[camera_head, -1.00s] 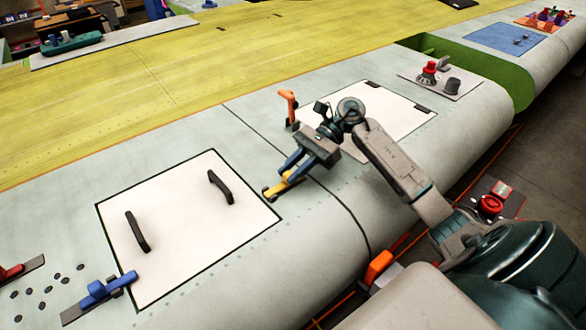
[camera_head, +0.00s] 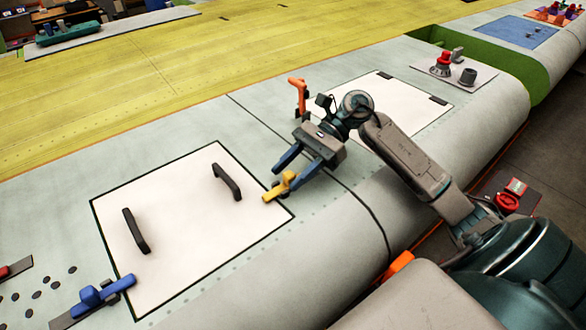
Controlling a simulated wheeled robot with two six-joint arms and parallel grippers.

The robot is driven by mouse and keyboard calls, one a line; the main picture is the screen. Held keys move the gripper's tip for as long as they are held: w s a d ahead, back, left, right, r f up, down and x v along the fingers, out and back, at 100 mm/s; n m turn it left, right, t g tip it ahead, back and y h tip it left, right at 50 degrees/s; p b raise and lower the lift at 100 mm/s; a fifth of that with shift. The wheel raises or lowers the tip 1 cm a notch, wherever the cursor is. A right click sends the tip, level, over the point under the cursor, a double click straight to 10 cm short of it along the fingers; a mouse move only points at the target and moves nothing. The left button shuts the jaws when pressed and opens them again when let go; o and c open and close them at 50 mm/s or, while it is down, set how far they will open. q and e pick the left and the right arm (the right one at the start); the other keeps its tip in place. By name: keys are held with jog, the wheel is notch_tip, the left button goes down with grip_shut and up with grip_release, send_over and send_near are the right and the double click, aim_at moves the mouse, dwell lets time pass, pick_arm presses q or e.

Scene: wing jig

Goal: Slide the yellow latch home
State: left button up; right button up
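The yellow latch (camera_head: 275,191) is at the right edge of the white panel (camera_head: 180,225). Its bar's lower-left end reaches over the panel's dark border onto the white, and its raised knob stands at the other end. My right gripper (camera_head: 288,178) is open, its two blue fingers apart and pointing down-left at the latch. The fingertips are close to the knob; whether they touch it I cannot tell. No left gripper shows.
Two black handles (camera_head: 135,231) (camera_head: 227,182) rise from the panel. A blue latch (camera_head: 101,292) lies at its lower-left corner. An orange latch (camera_head: 299,95) stands upright behind my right gripper, beside another white panel (camera_head: 395,103). Red and grey knobs (camera_head: 445,63) sit farther right.

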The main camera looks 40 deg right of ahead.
pick_arm(q)
jog(key=shift+w, duration=0.1)
pick_arm(e)
jog(key=shift+d, duration=0.5)
jog(key=b+v, duration=0.4)
jog(key=v, duration=0.5)
pick_arm(q)
jog(key=shift+w+f+b, duration=0.1)
jog(key=shift+w+f, duration=0.15)
jog(key=shift+f, duration=0.45)
jog(key=shift+w+f+b, duration=0.1)
jog(key=shift+w+f, duration=0.15)
jog(key=shift+f, duration=0.45)
jog(key=shift+w+f+b, duration=0.1)
jog(key=shift+w+f, duration=0.15)
jog(key=shift+f, duration=0.45)
pick_arm(e)
jog(key=shift+d+r, duration=0.3)
jog(key=shift+d, duration=0.05)
pick_arm(q)
jog(key=shift+s, duration=0.3)
